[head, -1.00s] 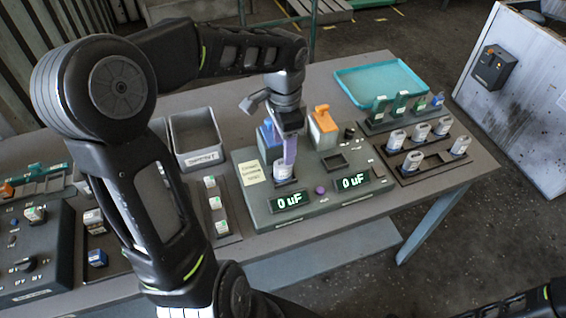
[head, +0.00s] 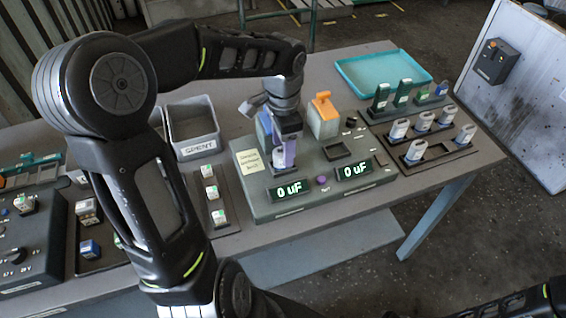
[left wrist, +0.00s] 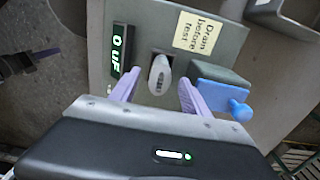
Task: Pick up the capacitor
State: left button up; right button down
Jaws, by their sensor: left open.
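A pale grey, oval-topped capacitor (left wrist: 159,75) stands in a dark socket of the green-grey tester (left wrist: 150,25), left of the yellow note. In the left wrist view my left gripper (left wrist: 158,82) is open, with one purple finger on each side of the capacitor. I cannot tell whether either finger touches it. In the head view the left gripper (head: 285,158) points down over the tester's left socket. There its fingers mostly hide the capacitor. My right gripper is not in view.
A blue lever (left wrist: 238,108) is close beside one finger. An orange lever (head: 324,106) stands on the tester between lit "0 uF" displays (head: 355,170) and the back. Several capacitors (head: 424,120) stand in racks at the right. A grey bin (head: 195,148) and teal tray (head: 383,72) lie behind.

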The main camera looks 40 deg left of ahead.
pick_arm(q)
notch_tip(320, 180, down, 3)
jog(key=shift+r+b, duration=0.1)
jog(key=shift+b, duration=0.55)
grip_shut()
dwell(0.4)
jog(key=shift+r, duration=0.15)
notch_tip(320, 180, up, 10)
jog(key=shift+f+b, duration=0.1)
jog(key=shift+b, duration=0.35)
dwell(0.7)
